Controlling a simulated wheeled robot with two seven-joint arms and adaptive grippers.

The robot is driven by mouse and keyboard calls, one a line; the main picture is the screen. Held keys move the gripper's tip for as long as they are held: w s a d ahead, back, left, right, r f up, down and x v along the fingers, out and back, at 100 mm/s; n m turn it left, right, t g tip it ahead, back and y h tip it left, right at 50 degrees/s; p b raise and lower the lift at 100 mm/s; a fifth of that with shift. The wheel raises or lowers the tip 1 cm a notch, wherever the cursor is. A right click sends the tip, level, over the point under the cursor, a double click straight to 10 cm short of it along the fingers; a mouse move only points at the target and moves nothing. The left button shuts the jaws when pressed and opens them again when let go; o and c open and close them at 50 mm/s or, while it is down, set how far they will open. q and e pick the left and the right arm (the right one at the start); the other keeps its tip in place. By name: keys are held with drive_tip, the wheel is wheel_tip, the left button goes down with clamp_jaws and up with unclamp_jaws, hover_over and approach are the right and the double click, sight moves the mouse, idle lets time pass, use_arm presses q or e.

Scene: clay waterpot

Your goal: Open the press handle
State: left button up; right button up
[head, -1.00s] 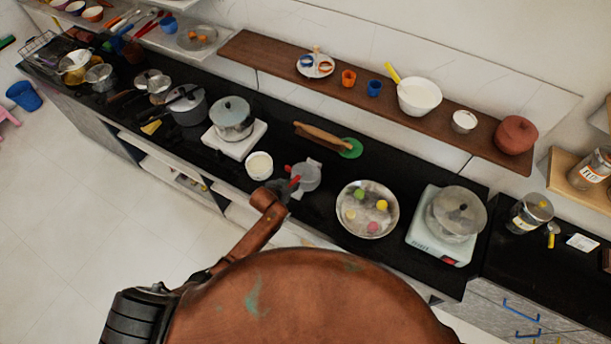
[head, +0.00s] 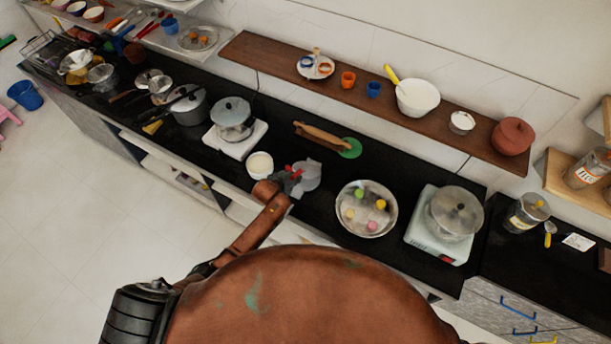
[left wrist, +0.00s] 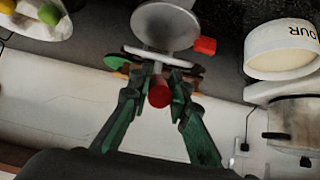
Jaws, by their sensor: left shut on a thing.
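The press (head: 308,178) is a small grey metal tool with round plates and red-tipped handles, on the black counter near its front edge. In the left wrist view its round grey plate (left wrist: 166,24) faces me, with a thin plate seen nearly edge-on in front of it. My left gripper (head: 284,184) reaches it from the front left. In the left wrist view my left gripper (left wrist: 158,84) is shut on a red handle (left wrist: 159,95), whose round end shows between the green fingers. A second red tip (left wrist: 204,46) stands to the right, apart from the fingers. My right gripper is not in view.
A white flour tub (head: 260,165) stands close left of the press. A steel plate with coloured balls (head: 366,222) lies to the right. A rolling pin on a green disc (head: 349,148) is behind. A pot on a white scale (head: 420,240) stands farther right.

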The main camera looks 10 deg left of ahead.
sight(297, 172)
use_arm(q)
drive_tip(key=shift+w+r, duration=0.1)
drive_tip(key=shift+w+d+r, duration=0.25)
drive_tip(key=shift+w+r, duration=0.3)
drive_tip(key=shift+r, duration=0.1)
drive_tip(key=shift+w+d+r, duration=0.2)
drive_tip(key=shift+w+r, duration=0.3)
drive_tip(key=shift+r, duration=0.15)
drive_tip(key=shift+w+r, duration=0.15)
drive_tip(key=shift+w+d+r, duration=0.25)
drive_tip(key=shift+w+r, duration=0.25)
drive_tip(key=shift+w, duration=0.1)
drive_tip(key=shift+w+d+r, duration=0.2)
drive_tip(key=shift+w+r, duration=0.3)
drive_tip(key=shift+w, duration=0.05)
drive_tip(key=shift+r, duration=0.1)
